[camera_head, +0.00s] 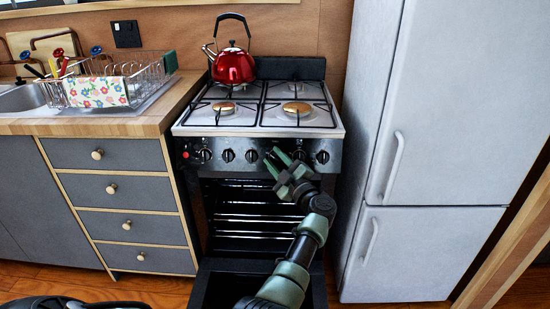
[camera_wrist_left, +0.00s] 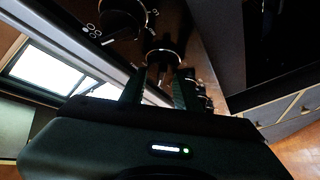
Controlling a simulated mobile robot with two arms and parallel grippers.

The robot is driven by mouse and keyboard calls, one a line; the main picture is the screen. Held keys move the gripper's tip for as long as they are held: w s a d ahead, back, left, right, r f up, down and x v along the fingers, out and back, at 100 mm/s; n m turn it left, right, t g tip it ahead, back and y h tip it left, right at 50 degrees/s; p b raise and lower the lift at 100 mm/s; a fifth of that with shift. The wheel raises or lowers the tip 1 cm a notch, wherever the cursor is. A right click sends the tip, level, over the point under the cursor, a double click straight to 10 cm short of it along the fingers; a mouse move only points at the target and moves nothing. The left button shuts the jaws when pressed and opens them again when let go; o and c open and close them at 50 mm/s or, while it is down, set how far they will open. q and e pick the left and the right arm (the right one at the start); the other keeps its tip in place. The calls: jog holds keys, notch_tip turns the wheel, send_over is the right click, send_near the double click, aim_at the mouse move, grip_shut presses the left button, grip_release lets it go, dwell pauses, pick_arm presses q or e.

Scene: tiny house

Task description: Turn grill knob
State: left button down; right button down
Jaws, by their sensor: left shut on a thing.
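The stove (camera_head: 258,117) stands in the middle of the head view, with a row of black knobs (camera_head: 228,155) along its front panel. My left gripper (camera_head: 276,160) reaches up to this panel, right of the middle. Its fingers are shut on a knob, which they mostly hide in the head view. In the left wrist view, the gripper (camera_wrist_left: 157,82) has a finger on each side of a dark knob (camera_wrist_left: 162,72) with a pale ring and marks around it on the panel. The knob's exact turn is hard to read. My right gripper is not in view.
The oven door (camera_head: 215,287) hangs open below the panel, under my left arm. A red kettle (camera_head: 233,67) stands on the back left burner. A fridge (camera_head: 440,150) is close on the right. Drawers (camera_head: 120,190) and a dish rack (camera_head: 118,85) are on the left.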

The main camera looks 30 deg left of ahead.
pick_arm(q)
jog(key=shift+f+n+g+h+p, duration=0.1)
jog(key=shift+n+g+h+p, duration=0.35)
jog(key=shift+n+g, duration=1.1)
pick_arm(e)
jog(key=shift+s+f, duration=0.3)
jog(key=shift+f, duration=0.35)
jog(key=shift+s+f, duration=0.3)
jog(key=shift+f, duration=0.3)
pick_arm(q)
jog(key=shift+n+t, duration=0.35)
jog(key=c, duration=1.1)
grip_release()
